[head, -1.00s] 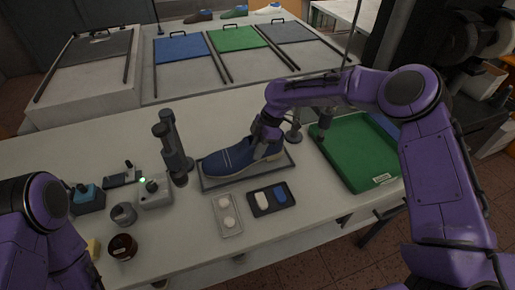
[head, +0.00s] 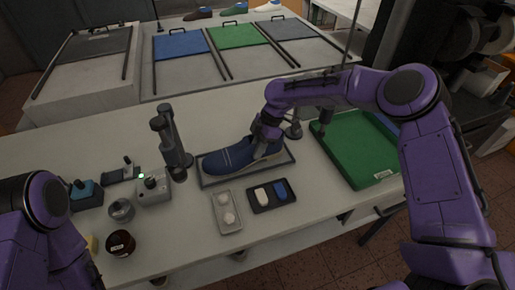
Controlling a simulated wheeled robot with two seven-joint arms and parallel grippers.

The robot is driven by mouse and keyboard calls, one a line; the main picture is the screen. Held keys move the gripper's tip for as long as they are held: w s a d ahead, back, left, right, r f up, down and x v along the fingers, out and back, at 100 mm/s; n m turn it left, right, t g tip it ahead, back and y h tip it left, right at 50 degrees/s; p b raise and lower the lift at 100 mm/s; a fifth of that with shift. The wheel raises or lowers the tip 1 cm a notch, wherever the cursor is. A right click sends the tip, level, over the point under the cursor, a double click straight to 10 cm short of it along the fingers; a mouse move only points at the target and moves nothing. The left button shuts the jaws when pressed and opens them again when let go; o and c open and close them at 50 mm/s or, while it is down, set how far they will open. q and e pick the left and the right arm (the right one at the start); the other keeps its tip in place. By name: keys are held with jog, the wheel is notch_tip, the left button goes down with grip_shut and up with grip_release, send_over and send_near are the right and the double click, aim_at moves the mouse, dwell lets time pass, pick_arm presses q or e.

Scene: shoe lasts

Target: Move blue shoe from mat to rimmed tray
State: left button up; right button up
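The blue shoe (head: 226,160) with a pale sole lies on the dark grey mat (head: 206,185) in the middle of the table, toe to the left. My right gripper (head: 264,148) comes down from the right onto the shoe's heel end and opening. Its fingers are partly hidden against the shoe, so I cannot tell whether they grip it. The green rimmed tray (head: 358,152) stands to the right of the mat, with nothing seen in it. My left arm (head: 40,225) shows at the lower left, but its gripper is out of view.
A grey post device (head: 170,143) stands just left of the mat. A pale tray (head: 228,222) and a black tray (head: 261,206) with small pieces lie in front. A dark jar (head: 121,243) is at the left front. A thin stand (head: 294,130) is between mat and green tray.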

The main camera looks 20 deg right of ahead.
jog(key=o, duration=0.5)
jog(key=b+v, duration=0.1)
jog(key=v, duration=0.5)
jog(key=shift+d+r+b, duration=0.15)
jog(key=shift+r+b, duration=0.05)
jog(key=shift+b, duration=0.2)
jog(key=shift+d+r, duration=0.2)
jog(key=shift+r, duration=0.35)
jog(key=shift+w, duration=0.1)
jog(key=shift+r, duration=0.1)
